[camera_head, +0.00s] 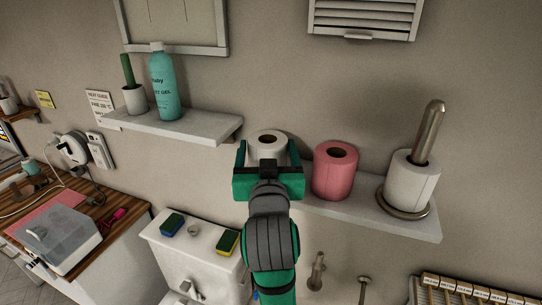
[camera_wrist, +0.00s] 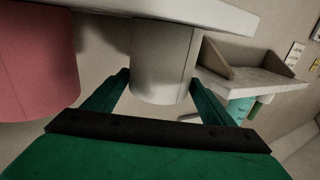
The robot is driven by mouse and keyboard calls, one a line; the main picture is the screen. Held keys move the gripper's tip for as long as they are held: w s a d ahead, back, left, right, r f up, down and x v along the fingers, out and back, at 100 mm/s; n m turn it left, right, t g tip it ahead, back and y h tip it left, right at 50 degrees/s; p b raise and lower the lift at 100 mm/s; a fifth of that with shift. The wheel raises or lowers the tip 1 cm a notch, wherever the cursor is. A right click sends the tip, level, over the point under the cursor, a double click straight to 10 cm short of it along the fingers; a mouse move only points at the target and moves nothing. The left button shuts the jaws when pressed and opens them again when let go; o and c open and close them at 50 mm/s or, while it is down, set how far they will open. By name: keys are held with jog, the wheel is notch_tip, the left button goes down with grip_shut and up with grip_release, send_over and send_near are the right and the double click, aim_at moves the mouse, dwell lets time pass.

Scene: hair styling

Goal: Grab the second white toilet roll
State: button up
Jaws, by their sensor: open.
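A white toilet roll (camera_head: 267,136) stands upright at the left end of the lower wall shelf (camera_head: 402,222). My open gripper (camera_head: 267,150) is in front of it, with one finger on each side. In the wrist view, which looks upside down, the same white roll (camera_wrist: 163,62) sits between the fingertips of my gripper (camera_wrist: 160,82). I cannot tell whether a finger touches it. Another white roll (camera_head: 410,187) stands at the shelf's right end, on a metal holder (camera_head: 431,125) with an upright post. My gripper hides the first roll's lower part in the head view.
A pink roll (camera_head: 334,172) stands just right of my gripper, also visible in the wrist view (camera_wrist: 35,62). A higher shelf (camera_head: 205,127) at left holds a teal bottle (camera_head: 165,85) and a white cup (camera_head: 134,99). A white toilet cistern (camera_head: 196,262) is below left.

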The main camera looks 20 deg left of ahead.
aim_at(267, 139)
jog(key=shift+w+a, duration=0.3)
jog(key=shift+a, duration=0.2)
jog(key=shift+d+r+x, duration=0.1)
jog(key=shift+d+x, duration=0.05)
jog(key=shift+x, duration=1.15)
jog(key=shift+d+r+x, duration=0.1)
jog(key=shift+d+x, duration=0.1)
jog(key=shift+x, duration=1.15)
jog(key=shift+w, duration=0.1)
jog(key=c, duration=0.9)
